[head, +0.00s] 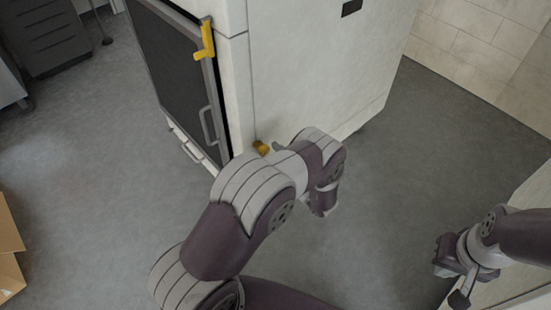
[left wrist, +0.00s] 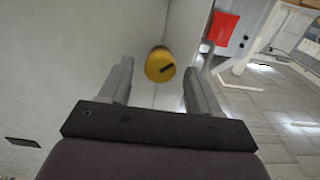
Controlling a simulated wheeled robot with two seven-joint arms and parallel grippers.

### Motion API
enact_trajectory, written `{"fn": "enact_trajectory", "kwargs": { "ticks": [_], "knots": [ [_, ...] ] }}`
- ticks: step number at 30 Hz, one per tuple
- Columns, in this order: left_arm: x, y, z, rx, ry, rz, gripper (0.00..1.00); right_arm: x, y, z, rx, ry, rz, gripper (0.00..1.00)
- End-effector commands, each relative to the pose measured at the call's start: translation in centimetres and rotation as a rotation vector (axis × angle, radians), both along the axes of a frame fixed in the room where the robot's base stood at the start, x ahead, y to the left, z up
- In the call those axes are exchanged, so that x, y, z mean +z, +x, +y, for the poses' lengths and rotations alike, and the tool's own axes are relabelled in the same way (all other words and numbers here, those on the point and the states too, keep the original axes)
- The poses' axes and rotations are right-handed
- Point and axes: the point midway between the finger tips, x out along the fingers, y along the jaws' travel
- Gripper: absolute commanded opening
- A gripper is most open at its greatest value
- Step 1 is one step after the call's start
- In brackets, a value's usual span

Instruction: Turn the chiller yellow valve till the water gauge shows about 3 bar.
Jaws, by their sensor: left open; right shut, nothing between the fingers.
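The yellow valve (head: 261,147) is a small round knob low on the pale side of the chiller (head: 310,70), close to its front corner. In the left wrist view the yellow valve (left wrist: 160,65) has a dark slot-like mark and shows between and beyond the finger tips. My left gripper (left wrist: 158,72) is open, its two grey fingers apart on either side of the valve in the picture; contact is not visible. In the head view my left arm partly hides this gripper. My right gripper (head: 460,297) is shut and empty at the lower right. No water gauge is readable.
A dark front panel with a yellow handle (head: 205,42) and a grey bar handle (head: 207,125) faces left. Grey floor (head: 90,160) is clear on the left. A cardboard box (head: 9,245) stands at the left edge. A red object (left wrist: 223,28) shows beyond the valve.

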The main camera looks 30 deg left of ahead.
Motion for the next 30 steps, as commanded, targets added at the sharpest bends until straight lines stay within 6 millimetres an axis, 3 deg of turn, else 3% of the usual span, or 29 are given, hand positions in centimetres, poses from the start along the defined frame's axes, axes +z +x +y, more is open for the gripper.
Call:
{"fn": "enact_trajectory", "kwargs": {
  "ticks": [15,20,30],
  "knots": [
    [0.1,-4.3,-10.5,-0.003,0.001,0.000,0.63,2.3,0.0,0.0,0.000,0.000,0.000,0.00],
    [0.0,-4.8,-11.5,-0.001,0.000,0.001,0.63,2.3,0.0,0.0,0.000,0.000,0.000,0.00],
    [0.0,-4.8,-11.5,0.000,0.000,0.001,0.63,2.3,0.0,0.0,0.000,0.000,0.000,0.00]
  ]
}}
